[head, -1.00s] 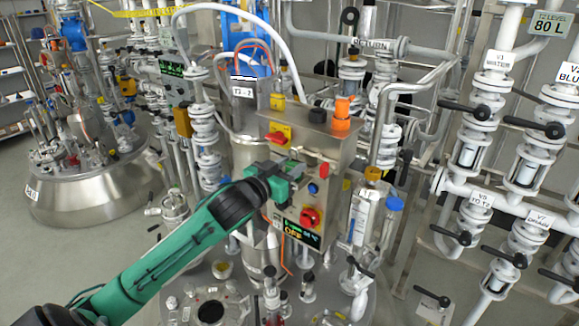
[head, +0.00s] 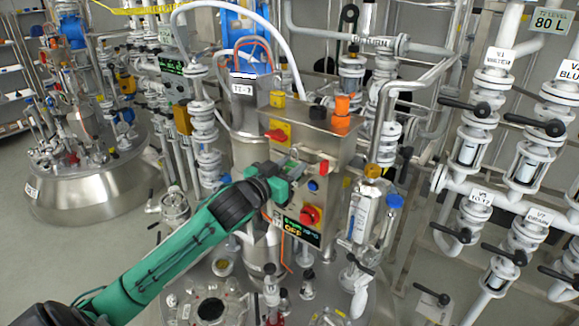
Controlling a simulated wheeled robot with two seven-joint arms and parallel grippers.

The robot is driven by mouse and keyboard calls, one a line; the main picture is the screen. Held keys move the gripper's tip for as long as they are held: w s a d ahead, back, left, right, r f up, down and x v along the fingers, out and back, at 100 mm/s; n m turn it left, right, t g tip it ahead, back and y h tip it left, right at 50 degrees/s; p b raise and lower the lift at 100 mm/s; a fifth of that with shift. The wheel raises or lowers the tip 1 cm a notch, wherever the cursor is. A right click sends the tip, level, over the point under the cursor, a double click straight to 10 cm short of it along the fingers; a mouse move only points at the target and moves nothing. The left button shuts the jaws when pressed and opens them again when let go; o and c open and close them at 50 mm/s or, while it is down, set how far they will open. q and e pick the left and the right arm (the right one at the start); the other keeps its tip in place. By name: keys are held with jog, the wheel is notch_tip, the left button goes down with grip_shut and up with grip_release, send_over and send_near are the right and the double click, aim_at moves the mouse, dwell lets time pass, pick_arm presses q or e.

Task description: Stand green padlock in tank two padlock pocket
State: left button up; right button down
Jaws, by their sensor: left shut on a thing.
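My left gripper (head: 287,180) is in front of the steel control box (head: 330,146) of the near tank, at the upper left of its face. It is shut on a small green thing (head: 291,167), which looks like the green padlock. The fingers hide most of it, and I cannot tell whether it touches the box. No padlock pocket can be made out behind the gripper. My right gripper is not in view.
A red-and-yellow switch (head: 278,136) is just above the gripper; a red knob (head: 310,216) and a display reading OFF (head: 302,232) are below. An orange fitting (head: 342,104) stands on the box. Valves and pipes crowd the right; floor shows at left.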

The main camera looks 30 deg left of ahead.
pick_arm(q)
jog(key=shift+f, duration=0.1)
dwell(0.3)
jog(key=o, duration=1.1)
jog(key=shift+s+f, duration=0.1)
jog(key=shift+s, duration=0.2)
jog(key=shift+s+a+b, duration=0.2)
jog(key=shift+s+b, duration=0.05)
jog(key=shift+s, duration=1.95)
jog(key=shift+s+a+b, duration=0.15)
jog(key=shift+s+b, duration=0.05)
jog(key=shift+s, duration=2)
jog(key=shift+s+a+b, duration=0.2)
jog(key=shift+s+b, duration=0.05)
jog(key=shift+s, duration=1.95)
